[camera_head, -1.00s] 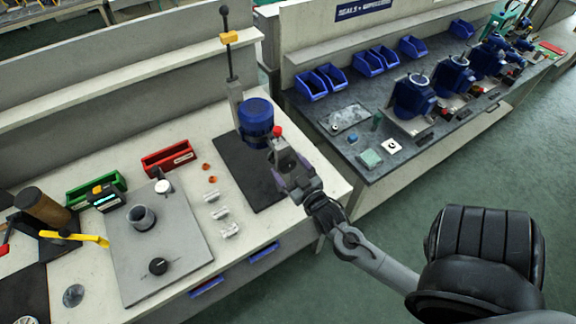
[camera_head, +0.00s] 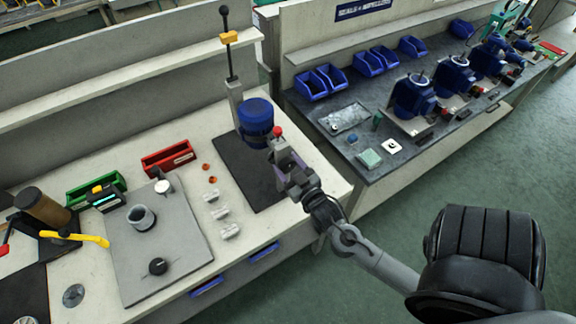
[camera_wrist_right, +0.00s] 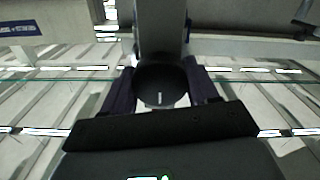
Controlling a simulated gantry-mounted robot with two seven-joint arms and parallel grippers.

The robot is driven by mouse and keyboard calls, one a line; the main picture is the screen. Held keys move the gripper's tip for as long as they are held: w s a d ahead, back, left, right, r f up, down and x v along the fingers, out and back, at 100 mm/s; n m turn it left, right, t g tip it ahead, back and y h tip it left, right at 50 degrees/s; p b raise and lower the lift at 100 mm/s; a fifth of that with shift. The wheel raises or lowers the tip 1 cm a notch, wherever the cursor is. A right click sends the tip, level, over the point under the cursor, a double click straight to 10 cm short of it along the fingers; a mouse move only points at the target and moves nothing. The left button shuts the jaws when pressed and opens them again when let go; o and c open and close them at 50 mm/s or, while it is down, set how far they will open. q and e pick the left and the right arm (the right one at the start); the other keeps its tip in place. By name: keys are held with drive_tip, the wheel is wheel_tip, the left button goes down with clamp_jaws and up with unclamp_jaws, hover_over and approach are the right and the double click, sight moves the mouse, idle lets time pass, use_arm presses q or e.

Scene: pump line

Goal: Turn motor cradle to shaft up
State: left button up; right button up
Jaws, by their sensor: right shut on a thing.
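The blue motor (camera_head: 256,116) sits in its cradle at the back of a black mat, below a tall post. Its blue body stands roughly upright; most of the cradle is hidden behind it and my gripper. A red knob (camera_head: 277,131) shows at the motor's right side, at the top of a grey lever-like part. My right gripper (camera_head: 280,150) is at that part, just below the knob, and is shut on it. In the right wrist view a dark round end with a white mark (camera_wrist_right: 160,88) lies between the purple fingers. My left gripper is out of view.
The black mat (camera_head: 262,185) is bare in front of the motor. Metal fittings (camera_head: 220,214), a red bin (camera_head: 167,159) and a grey plate (camera_head: 170,255) lie to the left. The post with a yellow collar (camera_head: 229,38) rises behind. A second bench with blue bins stands at right.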

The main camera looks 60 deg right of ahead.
drive_tip(key=shift+r+m+p, duration=0.2)
drive_tip(key=shift+m+p, duration=0.7)
drive_tip(key=shift+p, duration=0.25)
drive_tip(key=shift+f+m+p, duration=0.15)
drive_tip(key=shift+m+p, duration=0.15)
drive_tip(key=shift+m, duration=0.2)
drive_tip(key=shift+f, duration=0.1)
drive_tip(key=o, duration=1.5)
